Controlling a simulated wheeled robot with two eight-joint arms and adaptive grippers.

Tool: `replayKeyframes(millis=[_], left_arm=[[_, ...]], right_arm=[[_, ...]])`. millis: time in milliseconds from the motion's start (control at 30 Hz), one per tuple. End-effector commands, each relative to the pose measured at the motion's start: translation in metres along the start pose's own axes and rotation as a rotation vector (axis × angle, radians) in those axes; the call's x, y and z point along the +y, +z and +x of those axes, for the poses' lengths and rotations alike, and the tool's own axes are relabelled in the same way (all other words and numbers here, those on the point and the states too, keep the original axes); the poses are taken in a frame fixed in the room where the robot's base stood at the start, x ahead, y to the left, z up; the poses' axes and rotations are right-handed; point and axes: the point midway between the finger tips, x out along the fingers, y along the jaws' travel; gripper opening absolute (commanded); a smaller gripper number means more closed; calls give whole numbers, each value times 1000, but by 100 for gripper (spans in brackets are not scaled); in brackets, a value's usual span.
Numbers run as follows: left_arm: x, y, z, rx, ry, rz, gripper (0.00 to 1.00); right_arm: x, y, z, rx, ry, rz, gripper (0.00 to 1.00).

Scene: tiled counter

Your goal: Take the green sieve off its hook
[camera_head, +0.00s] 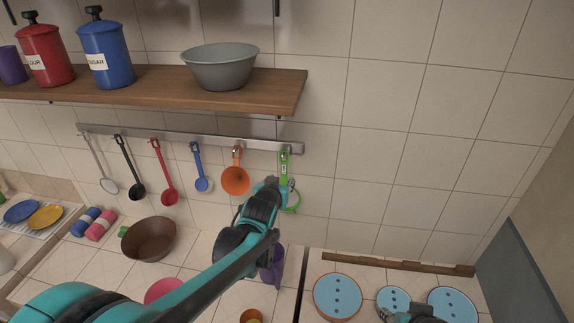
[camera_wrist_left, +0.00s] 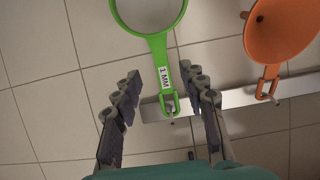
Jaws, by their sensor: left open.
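The green sieve (camera_head: 285,167) hangs from the last hook at the right end of the metal rail (camera_head: 190,139). My left gripper (camera_head: 275,184) is in front of its lower part and hides some of it. In the left wrist view the sieve (camera_wrist_left: 158,50) has a "1 MM" label on its handle. The open fingers of my left gripper (camera_wrist_left: 161,80) stand on either side of the handle, apart from it. The handle's end loop is on the hook. My right gripper (camera_head: 392,314) shows only in part at the bottom edge of the head view.
An orange funnel (camera_head: 235,179) hangs close beside the sieve, with a blue ladle (camera_head: 203,184) and other utensils further left. A wooden shelf (camera_head: 170,88) juts out above the rail. A purple object (camera_head: 278,262) stands below my left gripper. The wall right of the sieve is clear.

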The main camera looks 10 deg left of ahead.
Motion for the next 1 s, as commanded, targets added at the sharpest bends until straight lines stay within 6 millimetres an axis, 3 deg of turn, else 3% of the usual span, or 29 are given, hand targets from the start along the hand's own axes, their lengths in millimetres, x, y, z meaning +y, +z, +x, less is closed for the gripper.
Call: replayKeyframes(millis=[633,933,967,1000], left_arm=[[-1,-3,75,10,1,0,42],[0,-2,81,9,1,0,42],[0,-2,81,9,2,0,40],[0,-3,81,9,2,0,29]], right_arm=[[0,-2,-4,0,0,0,40],[0,-3,-4,0,0,0,40],[0,-3,-4,0,0,0,40],[0,-3,-4,0,0,0,40]])
